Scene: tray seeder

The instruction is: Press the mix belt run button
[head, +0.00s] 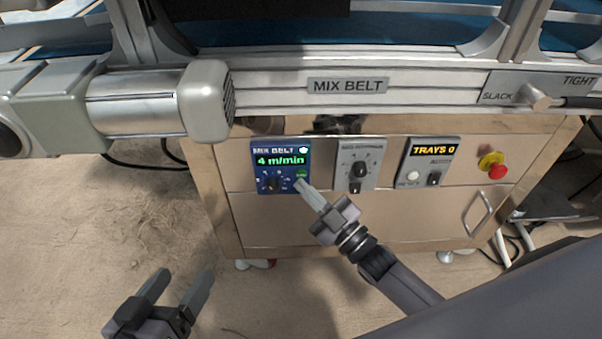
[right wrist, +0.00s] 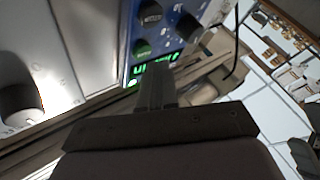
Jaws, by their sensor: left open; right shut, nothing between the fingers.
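The mix belt panel (head: 265,184) is a blue box on the cabinet front, with a lit display (head: 281,160) reading 4 m/min and a black knob. Its green button (head: 301,174) is at the panel's right side. The blue panel also shows in the right wrist view (right wrist: 172,42), with the green button (right wrist: 142,47) beyond my fingers. My right gripper (head: 299,184) is shut and empty, its tips just below the green button in the head view. I cannot tell whether they touch the panel. My left gripper (head: 184,274) is open and empty, low over the floor.
Right of the panel are a grey knob box (head: 345,182), a TRAYS 0 counter box (head: 428,166) and a red emergency stop (head: 497,171). The conveyor rail (head: 440,80) and a motor (head: 135,103) overhang above.

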